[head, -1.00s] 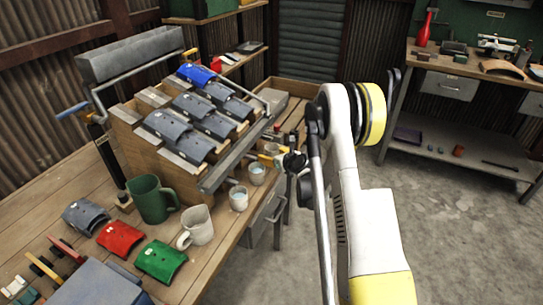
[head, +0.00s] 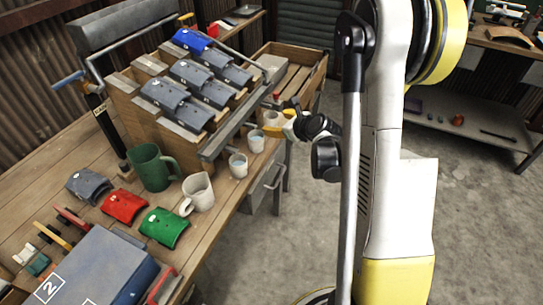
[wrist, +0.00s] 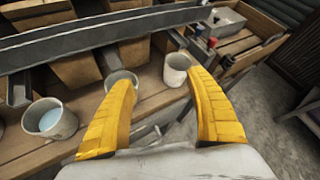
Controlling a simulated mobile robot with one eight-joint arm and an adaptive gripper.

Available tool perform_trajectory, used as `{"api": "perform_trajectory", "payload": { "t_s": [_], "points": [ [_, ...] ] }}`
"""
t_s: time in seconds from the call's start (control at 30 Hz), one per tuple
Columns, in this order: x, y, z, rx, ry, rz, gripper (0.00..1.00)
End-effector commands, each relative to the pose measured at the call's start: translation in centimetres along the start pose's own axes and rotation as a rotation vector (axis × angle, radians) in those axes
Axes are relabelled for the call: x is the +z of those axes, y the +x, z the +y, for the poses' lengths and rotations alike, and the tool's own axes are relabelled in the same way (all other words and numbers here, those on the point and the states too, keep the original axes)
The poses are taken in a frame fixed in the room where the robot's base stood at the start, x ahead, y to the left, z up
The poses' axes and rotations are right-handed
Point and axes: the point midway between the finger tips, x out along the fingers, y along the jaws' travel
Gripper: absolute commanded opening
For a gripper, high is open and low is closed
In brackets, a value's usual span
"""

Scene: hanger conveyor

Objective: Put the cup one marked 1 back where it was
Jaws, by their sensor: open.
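Several small pale cups stand in a row along the bench edge. In the head view, one is the front cup (head: 238,165), one is the middle cup (head: 256,141), and a far one is partly hidden by my gripper (head: 282,124). No number 1 can be made out on any cup. In the wrist view, my gripper (wrist: 160,78) is open with yellow fingers. The far cup (wrist: 177,69) stands upright beyond and between the fingertips, apparently not held. The middle cup (wrist: 121,77) is partly hidden behind the left finger. The front cup (wrist: 50,119), with a bluish inside, is at left.
A sloped wooden rack (head: 150,118) with grey and blue covers and a metal rail stands behind the cups. A green mug (head: 152,168), white mug (head: 199,191), red cover (head: 124,206) and green cover (head: 163,228) lie nearer. An open wooden box (head: 305,75) is beyond.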

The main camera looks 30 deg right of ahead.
Motion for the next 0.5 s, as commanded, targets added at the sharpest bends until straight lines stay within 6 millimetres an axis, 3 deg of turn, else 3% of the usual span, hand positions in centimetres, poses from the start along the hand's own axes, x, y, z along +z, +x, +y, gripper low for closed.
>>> {"api": "perform_trajectory", "payload": {
  "t_s": [0.1, 0.2, 0.33, 0.5],
  "points": [
    [4.3, -3.4, 3.5, 0.067, -0.372, 0.045, 0.65],
    [6.8, -6.7, 6.4, 0.13, -0.71, 0.073, 0.65],
    [8.7, -11.6, 10.1, 0.219, -1.149, 0.09, 0.65],
    [9.0, -18.5, 14.6, 0.35, -1.719, 0.079, 0.65]
  ]
}}
